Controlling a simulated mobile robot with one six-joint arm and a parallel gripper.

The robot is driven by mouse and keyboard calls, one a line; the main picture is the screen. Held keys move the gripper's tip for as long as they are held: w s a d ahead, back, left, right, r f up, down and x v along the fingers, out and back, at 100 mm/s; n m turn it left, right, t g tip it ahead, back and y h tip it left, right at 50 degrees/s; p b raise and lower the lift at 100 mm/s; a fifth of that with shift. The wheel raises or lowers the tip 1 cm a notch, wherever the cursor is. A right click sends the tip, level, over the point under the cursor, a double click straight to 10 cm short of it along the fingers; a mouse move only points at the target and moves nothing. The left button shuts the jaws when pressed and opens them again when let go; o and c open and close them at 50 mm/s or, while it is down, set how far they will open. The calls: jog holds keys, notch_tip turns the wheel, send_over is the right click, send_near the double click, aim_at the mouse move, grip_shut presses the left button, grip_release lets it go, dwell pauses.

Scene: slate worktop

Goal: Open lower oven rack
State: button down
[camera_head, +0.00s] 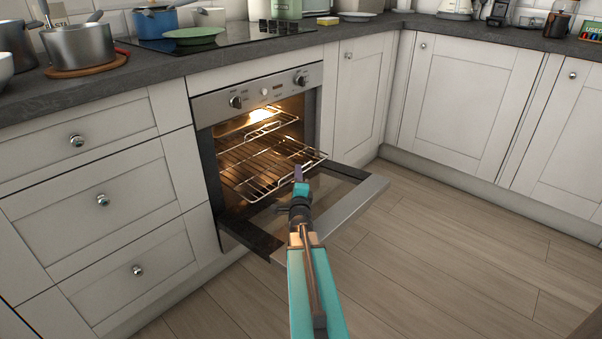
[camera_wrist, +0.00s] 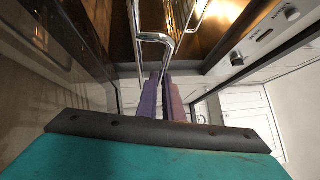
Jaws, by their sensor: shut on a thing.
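The oven (camera_head: 258,105) is open, with its door (camera_head: 345,200) folded down and its inside lit. The lower rack (camera_head: 250,165) is a wire shelf that sticks out of the cavity over the door. The upper rack (camera_head: 262,122) sits above it, further in. My gripper (camera_head: 299,172) is at the front edge of the lower rack. In the wrist view, the purple fingers of my gripper (camera_wrist: 163,85) are closed at the bent front wire of the lower rack (camera_wrist: 152,38). The exact contact is partly hidden by the fingers.
Drawers (camera_head: 100,200) stand left of the oven and cupboards (camera_head: 458,100) to the right. The worktop (camera_head: 220,60) above holds a grey pot (camera_head: 78,45), a blue pot (camera_head: 155,22) and a green plate (camera_head: 195,34). The wooden floor (camera_head: 440,250) at right is clear.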

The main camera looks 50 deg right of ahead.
jog(key=shift+s+d, duration=0.1)
jog(key=shift+d, duration=0.05)
jog(key=c, duration=2.2)
grip_release()
jog(key=shift+r, duration=0.15)
